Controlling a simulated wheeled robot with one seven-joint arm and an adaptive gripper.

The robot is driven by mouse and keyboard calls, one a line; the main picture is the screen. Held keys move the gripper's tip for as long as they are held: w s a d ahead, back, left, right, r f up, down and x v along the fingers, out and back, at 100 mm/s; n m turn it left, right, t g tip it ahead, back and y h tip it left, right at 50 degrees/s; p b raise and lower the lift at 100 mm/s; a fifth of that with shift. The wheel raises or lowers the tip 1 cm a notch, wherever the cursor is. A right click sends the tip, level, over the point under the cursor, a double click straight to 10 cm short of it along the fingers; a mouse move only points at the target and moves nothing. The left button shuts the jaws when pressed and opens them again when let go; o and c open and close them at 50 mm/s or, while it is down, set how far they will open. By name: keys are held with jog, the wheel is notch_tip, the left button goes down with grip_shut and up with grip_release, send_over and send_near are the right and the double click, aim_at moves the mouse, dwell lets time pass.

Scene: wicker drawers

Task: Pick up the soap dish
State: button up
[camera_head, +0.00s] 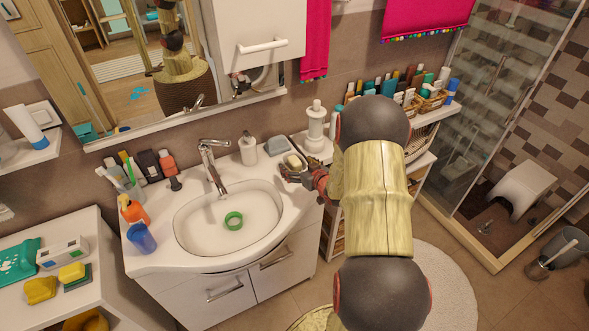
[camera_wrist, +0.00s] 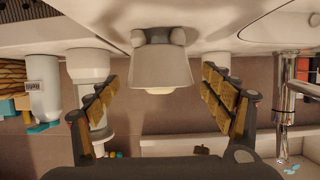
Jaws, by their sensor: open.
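A pale soap dish (camera_wrist: 160,66) is centred in the wrist view, which is upside down. A cream bar of soap (camera_wrist: 158,91) shows at its rim. In the head view the soap (camera_head: 294,161) shows at the right side of the sink counter, beside my gripper (camera_head: 296,174). My gripper (camera_wrist: 160,97) is open, with one finger on each side of the dish in the wrist view. Gaps show between the dish and both fingers. My arm and fingers hide part of the dish in the head view.
The faucet (camera_head: 210,165) and basin (camera_head: 205,225) lie left of my gripper. A white dispenser (camera_head: 248,150) and a grey item (camera_head: 277,146) stand behind. A white bottle (camera_head: 315,128) stands close by at the right. Many bottles line the shelf beyond my arm.

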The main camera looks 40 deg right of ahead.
jog(key=shift+x, duration=1.25)
jog(key=c, duration=0.3)
jog(key=c, duration=1)
jog(key=shift+r, duration=0.1)
jog(key=shift+c, duration=0.6)
